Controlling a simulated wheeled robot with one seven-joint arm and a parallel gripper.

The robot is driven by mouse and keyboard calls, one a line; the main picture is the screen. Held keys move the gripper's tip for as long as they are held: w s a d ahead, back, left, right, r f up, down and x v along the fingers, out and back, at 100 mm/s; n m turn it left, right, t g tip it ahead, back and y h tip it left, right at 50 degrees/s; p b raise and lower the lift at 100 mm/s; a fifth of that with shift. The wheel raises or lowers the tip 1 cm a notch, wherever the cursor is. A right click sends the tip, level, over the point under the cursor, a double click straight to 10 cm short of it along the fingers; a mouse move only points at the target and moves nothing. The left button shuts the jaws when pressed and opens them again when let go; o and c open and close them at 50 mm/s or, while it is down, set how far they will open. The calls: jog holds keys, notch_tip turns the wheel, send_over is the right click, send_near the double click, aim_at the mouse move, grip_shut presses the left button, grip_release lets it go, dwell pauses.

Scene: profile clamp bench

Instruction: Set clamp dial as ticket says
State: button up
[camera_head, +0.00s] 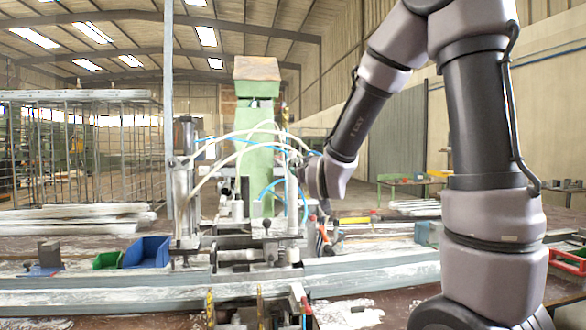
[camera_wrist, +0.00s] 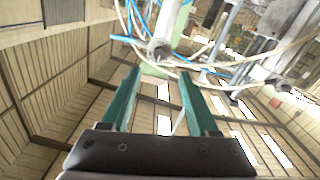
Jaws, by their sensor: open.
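The clamp bench (camera_head: 360,268) runs across the head view, with upright metal clamp cylinders on it, one at left (camera_head: 184,185) and one near the centre (camera_head: 292,205). No dial face or ticket can be made out in either view. My gripper (camera_wrist: 158,76) shows two green fingers, spread apart with nothing between them. In the head view my wrist hangs just right of the central cylinder, and the fingers are too small to make out. In the wrist view a round grey cylinder end (camera_wrist: 160,50) lies beyond the fingertips, apart from them.
White and blue hoses (camera_head: 245,140) loop around the green column (camera_head: 257,160) close to my wrist. A blue bin (camera_head: 147,252) and a green bin (camera_head: 107,260) stand at left. A red crate (camera_head: 568,262) is at far right. Long metal profiles (camera_head: 120,295) lie along the front.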

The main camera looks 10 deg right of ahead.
aim_at(296, 165)
jog(key=w, duration=0.9)
jog(key=shift+w, duration=0.4)
grip_shut()
